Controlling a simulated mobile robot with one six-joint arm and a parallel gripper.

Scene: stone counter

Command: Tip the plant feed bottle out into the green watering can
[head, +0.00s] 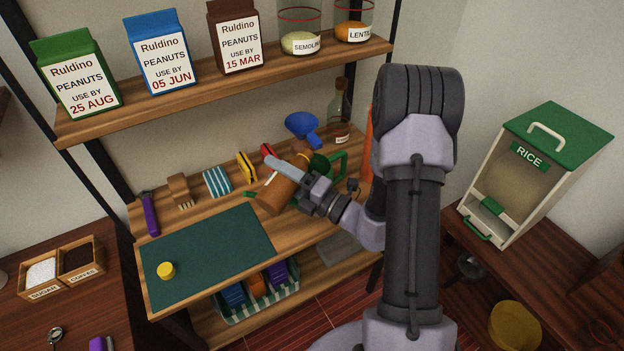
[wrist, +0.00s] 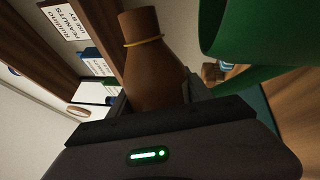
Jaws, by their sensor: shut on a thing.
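My gripper (head: 294,181) is shut on the brown plant feed bottle (head: 273,196), holding it above the wooden shelf. The bottle leans, its base to the lower left and its neck to the upper right. In the wrist view the bottle (wrist: 152,70) shows a yellow ring on its neck and no cap. The green watering can (head: 338,161) is just right of the bottle, partly hidden behind my gripper. It fills the upper right of the wrist view (wrist: 265,35), beside the bottle and apart from its neck. I see no liquid stream.
A yellow cap (head: 166,270) lies on the dark green mat (head: 210,245). A striped cloth (head: 216,182), wooden brush (head: 180,188) and purple item (head: 150,213) lie left. The upper shelf (head: 220,97) overhangs behind.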

